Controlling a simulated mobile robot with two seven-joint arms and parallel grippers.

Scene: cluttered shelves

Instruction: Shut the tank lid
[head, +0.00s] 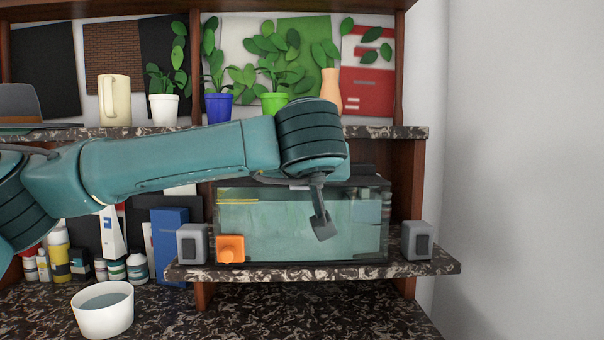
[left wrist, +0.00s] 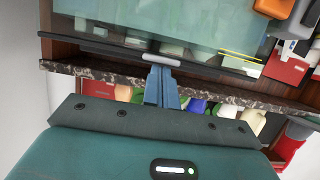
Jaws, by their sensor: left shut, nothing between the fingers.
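The glass tank (head: 270,230) stands on the speckled middle shelf, with pale greenish water inside. Its dark lid (head: 366,173) shows in part at the tank's top right; my left arm hides much of it, so I cannot tell its angle. A pale handle (head: 299,187) shows at the tank's upper front edge; in the left wrist view the handle (left wrist: 160,60) lies on a dark bar just beyond the fingertips. My right gripper is out of view.
An orange block (head: 230,248) and grey boxes (head: 192,243) (head: 416,240) flank the tank. Potted plants (head: 274,100) and a cream mug (head: 114,100) stand on the shelf above. A white bowl (head: 103,308) and several bottles stand at lower left.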

